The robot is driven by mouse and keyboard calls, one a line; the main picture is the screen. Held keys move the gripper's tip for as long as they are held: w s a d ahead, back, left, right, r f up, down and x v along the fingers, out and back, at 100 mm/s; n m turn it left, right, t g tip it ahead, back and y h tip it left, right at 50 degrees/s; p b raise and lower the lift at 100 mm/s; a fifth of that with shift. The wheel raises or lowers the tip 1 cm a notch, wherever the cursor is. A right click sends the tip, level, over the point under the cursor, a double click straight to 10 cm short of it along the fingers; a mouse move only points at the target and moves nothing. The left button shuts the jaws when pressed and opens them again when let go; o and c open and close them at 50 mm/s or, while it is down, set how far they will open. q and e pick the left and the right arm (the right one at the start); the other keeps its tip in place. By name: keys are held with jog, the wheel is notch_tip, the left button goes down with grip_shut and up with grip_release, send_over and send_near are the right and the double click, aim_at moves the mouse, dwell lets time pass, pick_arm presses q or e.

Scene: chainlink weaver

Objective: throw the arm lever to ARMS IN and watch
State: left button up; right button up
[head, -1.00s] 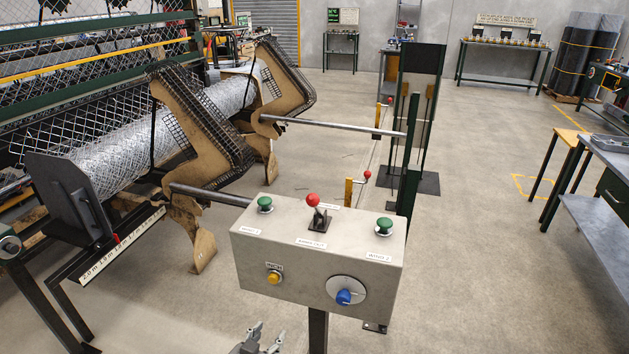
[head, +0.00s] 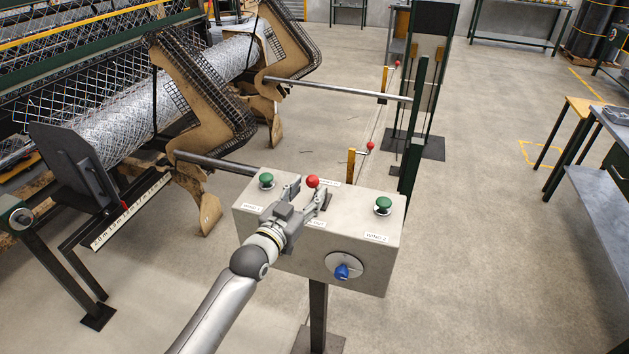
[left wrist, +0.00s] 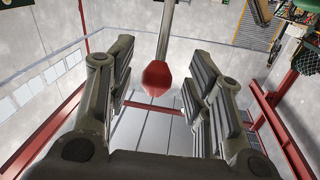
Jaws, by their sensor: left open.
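The arm lever, with its red knob (head: 313,181), stands on top of the grey control box (head: 290,258). My left gripper (head: 307,192) is open at the lever, with a finger to either side of the knob. In the left wrist view the red knob (left wrist: 155,78) and its metal shaft (left wrist: 167,35) show between the open fingers, with gaps on both sides. A label in front of the lever is mostly covered by the gripper; one behind it is unreadable. The machine's two tan arms with mesh (head: 190,80) stand raised beside the mesh roll. My right gripper is out of view.
Green mushroom buttons flank the lever, at left (head: 266,180) and right (head: 383,205). A blue knob (head: 342,271) is on the box front. A metal bar (head: 340,90) and a green post (head: 411,150) stand behind. The floor at right is clear up to a workbench (head: 600,170).

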aim_at(317, 188)
pick_arm(q)
jog(key=shift+p+x, duration=0.3)
jog(key=shift+x, duration=1.9)
grip_shut()
